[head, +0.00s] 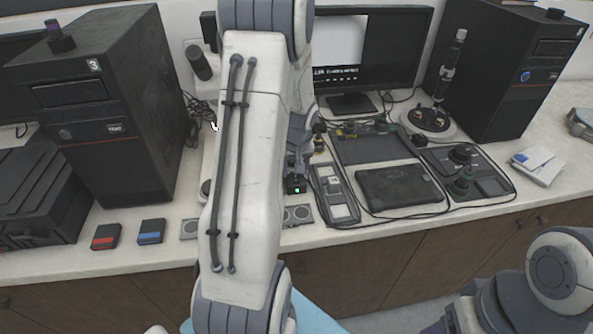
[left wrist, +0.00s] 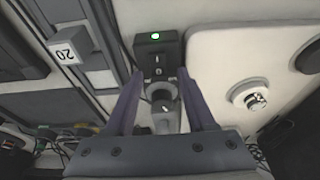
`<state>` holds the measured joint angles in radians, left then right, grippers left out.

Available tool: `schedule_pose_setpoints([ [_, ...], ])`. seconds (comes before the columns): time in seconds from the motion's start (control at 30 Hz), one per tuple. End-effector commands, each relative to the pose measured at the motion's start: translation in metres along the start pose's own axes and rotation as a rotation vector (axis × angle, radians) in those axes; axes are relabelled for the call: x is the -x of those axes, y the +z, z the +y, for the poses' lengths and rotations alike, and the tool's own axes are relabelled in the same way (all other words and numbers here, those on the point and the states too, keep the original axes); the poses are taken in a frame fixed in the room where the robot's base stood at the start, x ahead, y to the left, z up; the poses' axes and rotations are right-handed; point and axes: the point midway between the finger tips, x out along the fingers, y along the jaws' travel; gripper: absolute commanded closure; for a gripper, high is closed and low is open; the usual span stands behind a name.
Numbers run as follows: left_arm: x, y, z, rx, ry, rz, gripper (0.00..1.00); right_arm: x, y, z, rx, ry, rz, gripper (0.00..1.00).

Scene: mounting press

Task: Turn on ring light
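A small black box (head: 296,187) with a lit green light stands on the bench in the head view, just below my left gripper. The box also shows at the top of the left wrist view (left wrist: 157,62), with the green light and a small switch on its face. My left gripper (left wrist: 161,80) has its two purple-grey fingers spread, with the tips near the box's lower edge. A grey rounded part (left wrist: 164,106) with a ring-shaped opening shows between the fingers; I cannot tell whether they touch it. No part is clearly recognisable as the ring light. My right gripper is out of view.
A grey panel with light pads (head: 337,194) lies right of the box. Red (head: 106,237) and blue (head: 151,231) blocks lie near the front edge. A microscope-like stand (head: 440,95) and monitor (head: 365,50) stand behind. My left arm hides the bench's middle.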

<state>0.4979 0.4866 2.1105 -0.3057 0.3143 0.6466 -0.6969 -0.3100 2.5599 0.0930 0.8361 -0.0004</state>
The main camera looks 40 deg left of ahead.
Motion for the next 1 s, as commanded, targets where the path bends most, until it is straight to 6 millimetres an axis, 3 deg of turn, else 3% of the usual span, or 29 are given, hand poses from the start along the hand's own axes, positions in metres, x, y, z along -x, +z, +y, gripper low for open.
schedule_pose_setpoints([
  [0.23, 0.011, 0.0, 0.001, 0.001, 0.001, 0.002, 0.45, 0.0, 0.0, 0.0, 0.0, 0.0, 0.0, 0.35],
  [0.7, 0.094, -0.001, 0.0, 0.0, 0.001, 0.004, 0.45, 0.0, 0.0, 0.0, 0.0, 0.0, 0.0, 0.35],
  [1.0, 0.105, 0.001, 0.0, -0.001, 0.0, 0.0, 0.45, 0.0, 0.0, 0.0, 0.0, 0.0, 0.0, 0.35],
])
